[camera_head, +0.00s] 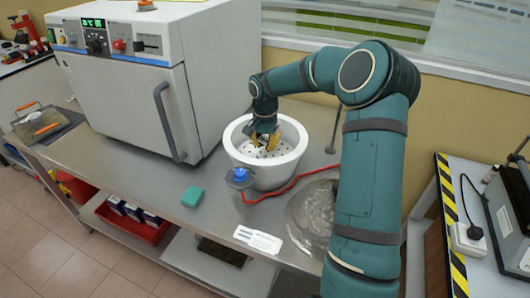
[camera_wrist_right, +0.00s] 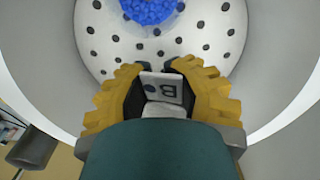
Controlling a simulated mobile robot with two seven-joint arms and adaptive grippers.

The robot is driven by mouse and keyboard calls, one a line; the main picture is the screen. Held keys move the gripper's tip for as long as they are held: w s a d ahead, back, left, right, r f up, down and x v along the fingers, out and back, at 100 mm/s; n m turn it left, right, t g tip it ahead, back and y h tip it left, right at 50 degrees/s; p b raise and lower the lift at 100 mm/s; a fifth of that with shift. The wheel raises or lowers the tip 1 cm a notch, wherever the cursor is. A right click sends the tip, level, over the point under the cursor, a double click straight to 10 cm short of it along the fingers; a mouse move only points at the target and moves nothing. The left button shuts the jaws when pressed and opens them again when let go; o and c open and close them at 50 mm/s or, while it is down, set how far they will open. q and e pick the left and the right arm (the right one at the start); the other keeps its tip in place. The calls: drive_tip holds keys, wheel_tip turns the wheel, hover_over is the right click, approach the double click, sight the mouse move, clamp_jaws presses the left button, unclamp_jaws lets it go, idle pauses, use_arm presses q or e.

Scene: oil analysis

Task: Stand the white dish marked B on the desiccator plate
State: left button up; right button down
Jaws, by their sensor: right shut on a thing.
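My right gripper (camera_head: 264,143) reaches down into the white desiccator bowl (camera_head: 234,139), over its perforated plate (camera_head: 247,151). In the right wrist view its yellow fingers (camera_wrist_right: 162,88) are shut on the white dish (camera_wrist_right: 163,86), whose face shows a letter B. The plate (camera_wrist_right: 205,38) lies beyond the dish, white with dark holes. I cannot tell whether the dish touches the plate. In the head view the dish is hidden by the gripper. My left gripper is not in view.
Blue beads (camera_wrist_right: 150,8) show in the plate's central opening. A large white oven (camera_head: 130,90) stands left of the bowl. A clear glass lid (camera_head: 314,215) lies right of it.

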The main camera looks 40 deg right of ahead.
sight(265, 153)
wheel_tip(265, 153, down, 3)
drive_tip(key=shift+w+f, duration=0.1)
drive_tip(key=shift+f, duration=0.05)
drive_tip(key=shift+b, duration=0.3)
drive_tip(key=shift+f, duration=0.35)
drive_tip(key=shift+f+b, duration=0.15)
drive_tip(key=shift+b, duration=0.25)
drive_tip(key=c, duration=1.7)
unclamp_jaws()
drive_tip(key=o, duration=1.2)
drive_tip(key=shift+o, duration=0.2)
